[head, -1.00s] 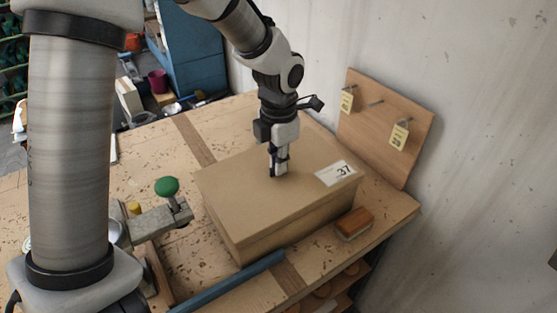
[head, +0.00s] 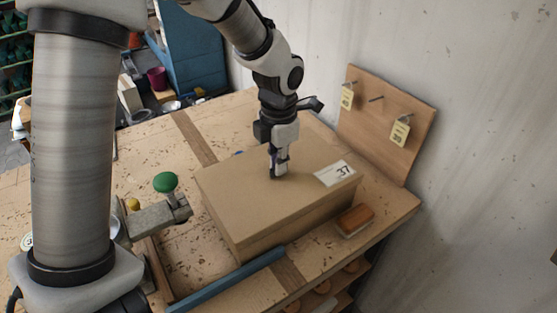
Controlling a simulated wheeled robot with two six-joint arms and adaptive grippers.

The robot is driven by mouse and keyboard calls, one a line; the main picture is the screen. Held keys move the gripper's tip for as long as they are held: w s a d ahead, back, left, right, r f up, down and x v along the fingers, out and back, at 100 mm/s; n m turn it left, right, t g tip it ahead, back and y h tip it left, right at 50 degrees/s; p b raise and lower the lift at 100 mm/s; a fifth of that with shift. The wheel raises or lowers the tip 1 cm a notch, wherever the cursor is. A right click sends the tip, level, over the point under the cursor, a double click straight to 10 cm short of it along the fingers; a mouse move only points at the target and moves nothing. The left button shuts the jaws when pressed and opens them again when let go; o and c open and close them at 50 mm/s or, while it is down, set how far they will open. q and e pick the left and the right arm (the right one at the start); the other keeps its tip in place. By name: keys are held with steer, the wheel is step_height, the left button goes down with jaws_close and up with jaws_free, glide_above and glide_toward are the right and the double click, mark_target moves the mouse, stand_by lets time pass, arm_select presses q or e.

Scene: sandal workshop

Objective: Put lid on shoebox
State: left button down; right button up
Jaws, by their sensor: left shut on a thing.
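The tan shoebox (head: 300,228) stands on the workbench in the head view. Its flat cardboard lid (head: 240,195) lies over the top, with a white label marked 37 (head: 335,173) at the right end. A seam runs along the front side; I cannot tell whether the lid is fully seated. My left gripper (head: 279,175) points straight down at the lid's top, near the middle of its rear half. It is shut on the lid; its fingertips hide the exact grip point. My right gripper is not in view.
A wooden brush (head: 355,221) lies right of the box. A blue strip (head: 228,283) runs along the front edge. A clamp-like tool with a green knob (head: 165,182) stands at left. A pegboard with tags (head: 385,125) stands behind right.

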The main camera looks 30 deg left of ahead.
arm_select(q)
steer(key=shift+f, duration=0.15)
stand_by(0.3)
steer(key=shift+f+b, duration=0.45)
steer(key=shift+f, duration=0.1)
steer(key=c, duration=1.2)
jaws_free()
step_height(320, 180, up, 12)
